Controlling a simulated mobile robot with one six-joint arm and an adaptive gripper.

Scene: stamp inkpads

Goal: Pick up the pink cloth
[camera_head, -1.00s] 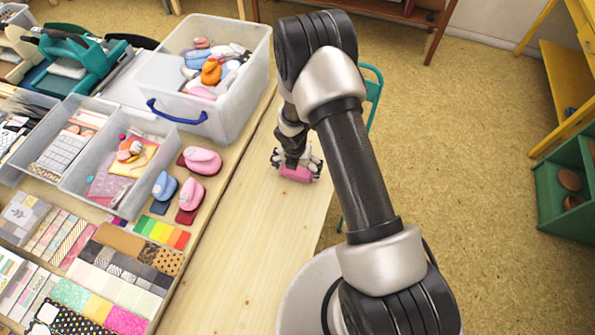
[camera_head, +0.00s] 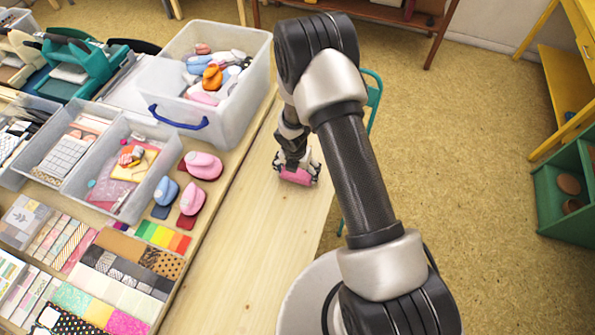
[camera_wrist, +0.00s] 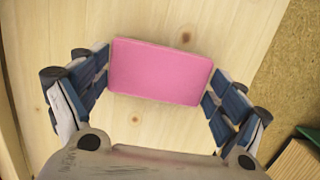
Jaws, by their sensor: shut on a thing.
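The pink cloth (camera_head: 297,175) is a small, flat pink rectangular block on the bare wood near the table's right side. In the wrist view the cloth (camera_wrist: 160,71) lies between the two fingers, slightly tilted. My gripper (camera_head: 298,172) points down over it. In the wrist view my gripper (camera_wrist: 158,85) has its blue-padded fingers at the cloth's left and right ends, shut on it. Whether the cloth is clear of the table cannot be told.
A clear plastic bin (camera_head: 236,113) of punches stands left of my gripper. Pink punches (camera_head: 203,165) and a blue punch (camera_head: 165,190) sit by clear trays (camera_head: 132,209). Bare wood (camera_head: 250,245) lies in front. The table's right edge is close.

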